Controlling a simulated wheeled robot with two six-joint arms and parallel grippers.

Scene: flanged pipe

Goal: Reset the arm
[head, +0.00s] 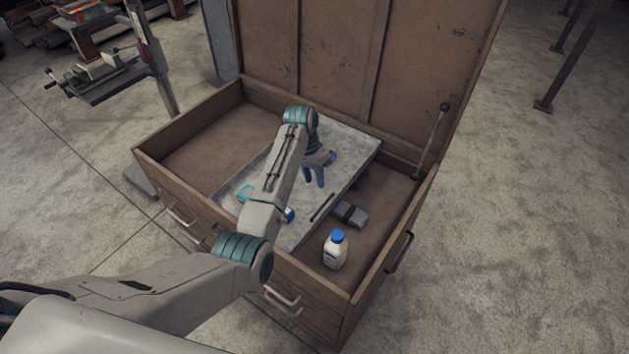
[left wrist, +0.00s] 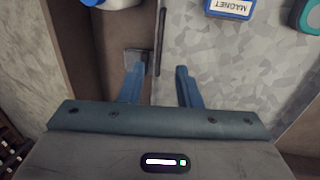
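My left arm reaches from the lower left over an open brown wooden chest (head: 345,291). My left gripper (head: 314,179) hangs above a grey metal plate (head: 352,150) in the chest, its blue fingers pointing down. In the left wrist view the fingers (left wrist: 158,86) stand apart with nothing between them. The gap shows part of the plate's edge, a dark thin strip (left wrist: 160,38) and a grey block (left wrist: 132,60). My right gripper is not in view.
A white bottle with a blue cap (head: 335,253) stands at the chest's front right, near the grey block (head: 350,214). A teal item (head: 245,193) and a blue item labelled "MAGNET" (left wrist: 230,8) lie on the plate. The raised lid (head: 330,50) stands behind; a stand (head: 158,70) is at left.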

